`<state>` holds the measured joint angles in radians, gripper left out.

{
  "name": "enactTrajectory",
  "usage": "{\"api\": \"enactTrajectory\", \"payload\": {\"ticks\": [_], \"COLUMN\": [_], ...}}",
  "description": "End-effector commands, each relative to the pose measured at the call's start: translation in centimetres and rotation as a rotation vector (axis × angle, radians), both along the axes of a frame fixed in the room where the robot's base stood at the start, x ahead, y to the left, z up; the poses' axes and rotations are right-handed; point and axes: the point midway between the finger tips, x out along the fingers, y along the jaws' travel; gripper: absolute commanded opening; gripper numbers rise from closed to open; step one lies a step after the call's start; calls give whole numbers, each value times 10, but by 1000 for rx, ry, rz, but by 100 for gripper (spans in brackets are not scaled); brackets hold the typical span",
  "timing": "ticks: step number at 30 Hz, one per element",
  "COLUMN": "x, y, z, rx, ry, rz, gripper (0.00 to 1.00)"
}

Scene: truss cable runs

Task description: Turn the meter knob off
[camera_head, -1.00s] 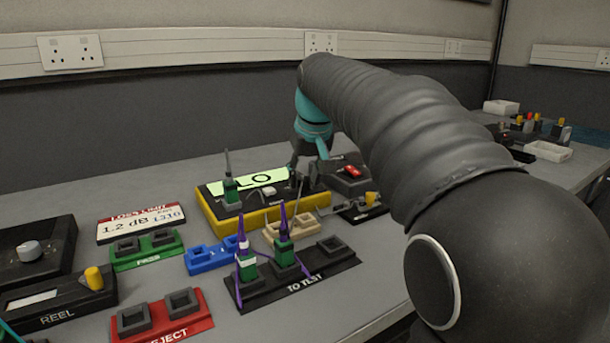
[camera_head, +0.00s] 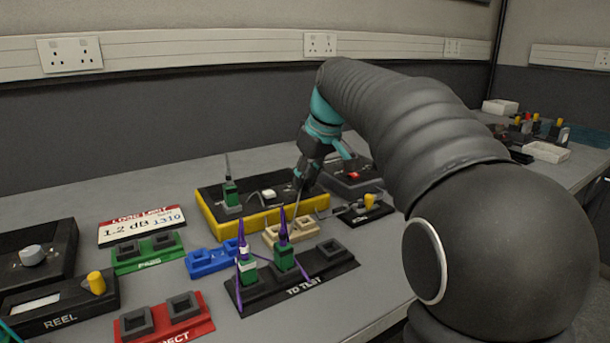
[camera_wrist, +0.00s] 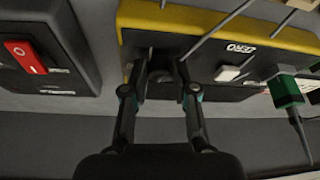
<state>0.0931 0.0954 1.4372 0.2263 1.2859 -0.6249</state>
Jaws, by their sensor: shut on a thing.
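The meter is a black-topped box with a yellow base (camera_head: 262,219); its top display area is dark. A white button (camera_head: 269,194) sits on its top, with a ZERO label beside it in the wrist view. My gripper (camera_head: 301,180) is at the right end of the meter, pointing down. In the wrist view, my gripper (camera_wrist: 164,68) is shut on the dark knob (camera_wrist: 162,60) on the meter's face. The fingers hide most of the knob, so its pointer cannot be read.
A box with a red switch (camera_wrist: 26,56) stands beside the meter. A green connector (camera_head: 231,192) is plugged in at the meter's left. A tan holder (camera_head: 291,232) and the TO TEST block (camera_head: 322,266) with green, purple-topped connectors lie in front. Thin probes or cables cross near my gripper.

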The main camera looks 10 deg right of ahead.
Motion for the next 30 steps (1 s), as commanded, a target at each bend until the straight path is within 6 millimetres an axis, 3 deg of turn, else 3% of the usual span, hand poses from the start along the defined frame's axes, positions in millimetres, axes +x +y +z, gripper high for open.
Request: {"api": "enactTrajectory", "payload": {"ticks": [18, 30], "x": [5, 7], "y": [-5, -5], "z": [0, -1], "rx": [0, 0], "ry": [0, 1], "rz": [581, 880], "gripper": [0, 0]}}
